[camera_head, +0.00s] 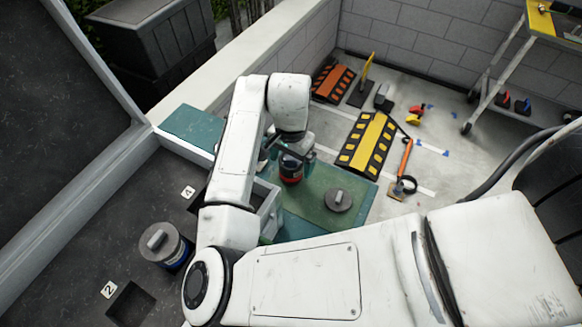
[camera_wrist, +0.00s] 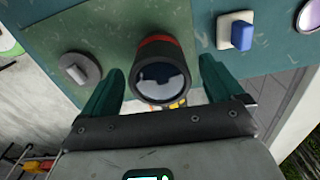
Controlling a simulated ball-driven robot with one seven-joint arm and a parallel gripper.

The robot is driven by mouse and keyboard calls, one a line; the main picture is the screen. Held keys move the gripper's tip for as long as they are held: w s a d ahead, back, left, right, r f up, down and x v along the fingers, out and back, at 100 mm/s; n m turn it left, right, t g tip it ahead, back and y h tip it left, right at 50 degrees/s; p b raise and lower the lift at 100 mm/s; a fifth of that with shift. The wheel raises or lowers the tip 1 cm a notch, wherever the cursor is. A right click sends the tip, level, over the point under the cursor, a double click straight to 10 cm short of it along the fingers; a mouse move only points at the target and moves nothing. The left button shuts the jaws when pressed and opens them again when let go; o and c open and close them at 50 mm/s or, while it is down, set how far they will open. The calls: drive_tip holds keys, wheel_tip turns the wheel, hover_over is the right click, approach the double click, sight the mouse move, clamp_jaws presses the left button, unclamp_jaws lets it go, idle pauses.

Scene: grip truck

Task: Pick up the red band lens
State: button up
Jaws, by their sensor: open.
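The red band lens (camera_wrist: 160,80) is a dark cylinder with a red ring and a glassy face. In the wrist view it is between the two open fingers of my gripper (camera_wrist: 161,70), with a gap visible on each side. In the head view the lens (camera_head: 291,170) stands on the green work surface (camera_head: 310,207), with my gripper (camera_head: 285,152) right at its top. The gripper and arm partly cover it there.
A grey disc with a knob (camera_head: 338,200) lies right of the lens. A blue-banded canister (camera_head: 165,246) stands on the dark surface at left, near a square hole (camera_head: 131,303). In the wrist view a blue-and-white block (camera_wrist: 236,32) is right of the lens.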

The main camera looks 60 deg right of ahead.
drive_tip(key=c, duration=1.6)
drive_tip(key=shift+r, duration=0.1)
